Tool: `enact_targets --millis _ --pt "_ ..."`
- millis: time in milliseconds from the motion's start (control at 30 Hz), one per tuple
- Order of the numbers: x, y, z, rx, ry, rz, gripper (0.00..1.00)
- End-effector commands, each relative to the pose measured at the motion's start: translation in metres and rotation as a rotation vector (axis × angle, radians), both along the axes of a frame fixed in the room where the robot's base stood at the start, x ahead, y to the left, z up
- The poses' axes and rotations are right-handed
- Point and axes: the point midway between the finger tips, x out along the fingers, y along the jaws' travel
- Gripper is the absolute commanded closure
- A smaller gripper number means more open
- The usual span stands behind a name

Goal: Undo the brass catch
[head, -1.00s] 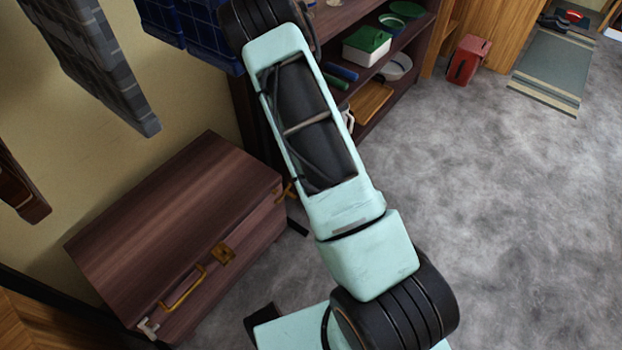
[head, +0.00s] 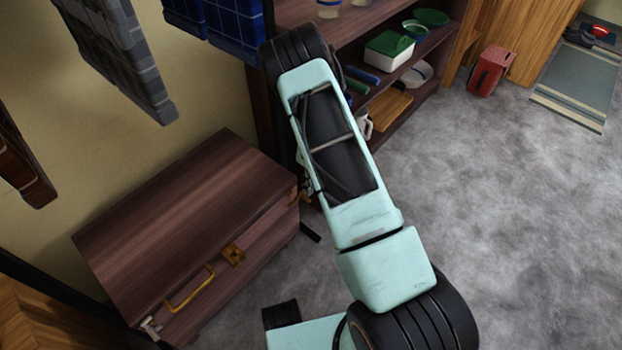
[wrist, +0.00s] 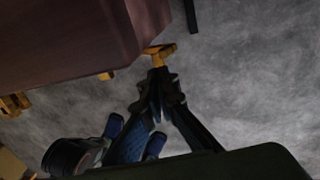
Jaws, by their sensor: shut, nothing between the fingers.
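A dark reddish-brown wooden chest (head: 180,215) stands against the wall with its lid down. A brass catch (head: 306,198) is at the chest's right front end in the head view, partly covered by my arm. In the wrist view, the brass catch (wrist: 160,50) sticks out by the chest's corner (wrist: 110,35). My gripper (wrist: 157,78) is shut and empty, its tips just below this catch; I cannot tell if they touch. The head view hides my gripper behind the arm. A brass plate (head: 233,254) and a brass handle (head: 190,290) are on the chest's front.
A pale fitting (head: 150,328) is at the chest's left front end. A dark shelf unit (head: 330,28) with dishes stands behind my arm. Blue and grey checked cloths (head: 232,25) hang above. A red box (head: 490,71) is on the floor. The grey floor at right is open.

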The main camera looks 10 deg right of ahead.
Motion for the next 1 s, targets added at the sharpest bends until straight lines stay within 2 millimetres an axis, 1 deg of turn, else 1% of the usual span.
enact_targets --millis 33,133,533,700,1000 --pt "0.000 0.001 -0.008 0.000 0.000 0.001 1.00" --pt "-0.001 0.002 -0.014 -0.001 -0.001 0.000 1.00" --pt "-0.002 0.002 -0.016 -0.001 -0.001 0.000 1.00" --pt "-0.003 0.003 -0.028 -0.001 0.000 0.000 1.00" --pt "-0.003 0.003 -0.029 -0.002 0.000 0.000 1.00"
